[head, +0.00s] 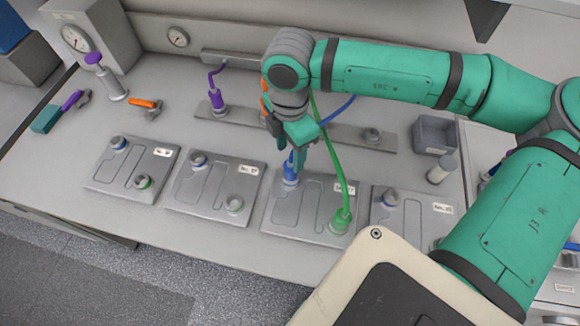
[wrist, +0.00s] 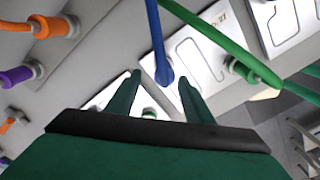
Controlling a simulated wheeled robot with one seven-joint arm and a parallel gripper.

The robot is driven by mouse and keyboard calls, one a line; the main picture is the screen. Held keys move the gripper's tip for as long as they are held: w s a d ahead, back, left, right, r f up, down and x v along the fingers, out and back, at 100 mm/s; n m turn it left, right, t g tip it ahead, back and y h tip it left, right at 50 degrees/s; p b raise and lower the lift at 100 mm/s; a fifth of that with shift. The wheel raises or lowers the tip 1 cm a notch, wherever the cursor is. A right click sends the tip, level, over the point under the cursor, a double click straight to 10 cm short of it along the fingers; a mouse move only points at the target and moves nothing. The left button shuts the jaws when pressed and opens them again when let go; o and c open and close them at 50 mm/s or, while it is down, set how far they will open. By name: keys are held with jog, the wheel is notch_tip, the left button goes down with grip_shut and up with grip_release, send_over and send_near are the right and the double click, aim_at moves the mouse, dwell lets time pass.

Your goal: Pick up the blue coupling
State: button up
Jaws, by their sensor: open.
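The blue coupling (head: 291,171) stands upright on the upper left port of the third plate (head: 300,215) from the left, with a blue hose leading up from it. It also shows in the wrist view (wrist: 165,75), at the lower end of the blue hose. My gripper (head: 292,152) is above the coupling, pointing down, and partly hides it in the head view. In the wrist view my gripper (wrist: 161,80) is open, one green finger on each side of the coupling. I cannot tell whether either finger touches it.
A green coupling (head: 341,220) with a green hose sits on the same plate, close to the right. A purple coupling (head: 217,103) is on the rail behind. Bare bench lies in front of the plates.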

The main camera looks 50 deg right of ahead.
aim_at(291, 161)
jog(key=shift+s+a+f, duration=0.1)
jog(key=shift+f, duration=0.85)
jog(key=shift+s+a+f, duration=0.1)
jog(key=shift+s+f, duration=0.05)
jog(key=shift+f, duration=0.85)
jog(key=shift+s+a+f, duration=0.1)
jog(key=shift+f, duration=0.85)
jog(key=c, duration=1.1)
jog(key=shift+c, duration=0.2)
jog(key=shift+r, duration=0.1)
notch_tip(291, 161, up, 18)
